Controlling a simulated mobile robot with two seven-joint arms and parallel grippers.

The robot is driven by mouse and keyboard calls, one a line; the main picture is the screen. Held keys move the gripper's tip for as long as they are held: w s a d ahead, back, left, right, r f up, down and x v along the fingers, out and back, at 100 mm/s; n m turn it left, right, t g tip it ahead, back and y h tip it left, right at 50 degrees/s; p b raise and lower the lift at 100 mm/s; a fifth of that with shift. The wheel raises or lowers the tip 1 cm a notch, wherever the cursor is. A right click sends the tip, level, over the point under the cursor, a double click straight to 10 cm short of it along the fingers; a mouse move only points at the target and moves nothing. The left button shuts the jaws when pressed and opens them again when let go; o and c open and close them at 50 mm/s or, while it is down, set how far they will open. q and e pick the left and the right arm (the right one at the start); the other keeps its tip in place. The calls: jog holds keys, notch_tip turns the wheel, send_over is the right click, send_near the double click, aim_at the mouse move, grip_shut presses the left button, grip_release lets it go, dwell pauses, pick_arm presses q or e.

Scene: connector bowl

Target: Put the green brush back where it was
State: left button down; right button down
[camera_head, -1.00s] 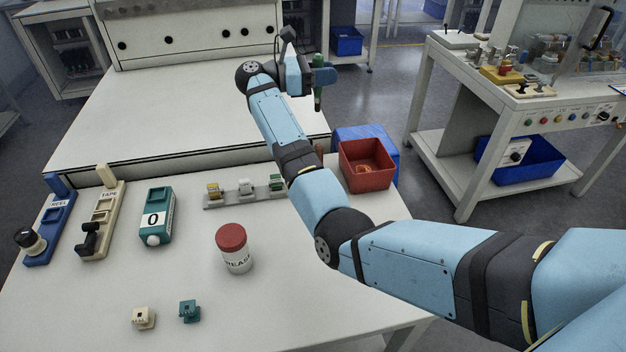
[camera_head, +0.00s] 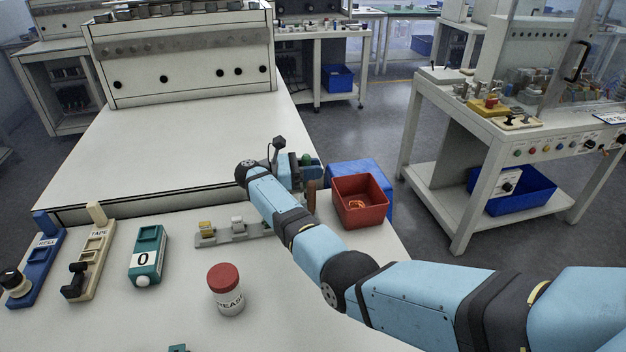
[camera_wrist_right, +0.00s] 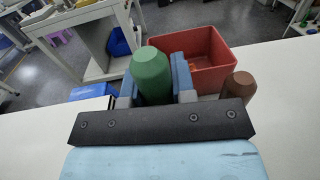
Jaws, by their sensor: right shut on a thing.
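The green brush (camera_wrist_right: 151,75) is held between the blue fingers of my right gripper (camera_wrist_right: 156,88) in the right wrist view, with its rounded green end toward the camera. In the head view only a small green part of the brush (camera_head: 306,159) shows at my right gripper (camera_head: 304,174), by the far right edge of the near table. A brown upright cylinder (camera_head: 311,196) stands close beside the gripper, and it also shows at right in the wrist view (camera_wrist_right: 238,85). The lower end of the brush is hidden. My left gripper is not in view.
A red bin (camera_head: 361,201) with orange items sits just right of the gripper, before a blue bin (camera_head: 378,177). A connector rail (camera_head: 225,238) is partly behind my arm. A red-lidded jar (camera_head: 226,289) and the teal "0" device (camera_head: 147,256) stand on the table.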

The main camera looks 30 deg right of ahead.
notch_tip(320, 180, down, 3)
jog(key=shift+f, duration=0.15)
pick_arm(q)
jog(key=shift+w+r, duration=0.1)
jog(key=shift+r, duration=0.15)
pick_arm(e)
jog(key=shift+f+b, duration=0.25)
jog(key=shift+b, duration=0.2)
jog(key=c, duration=0.9)
grip_release()
jog(key=shift+c, duration=0.2)
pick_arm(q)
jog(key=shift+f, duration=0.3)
pick_arm(e)
jog(key=shift+r, duration=0.1)
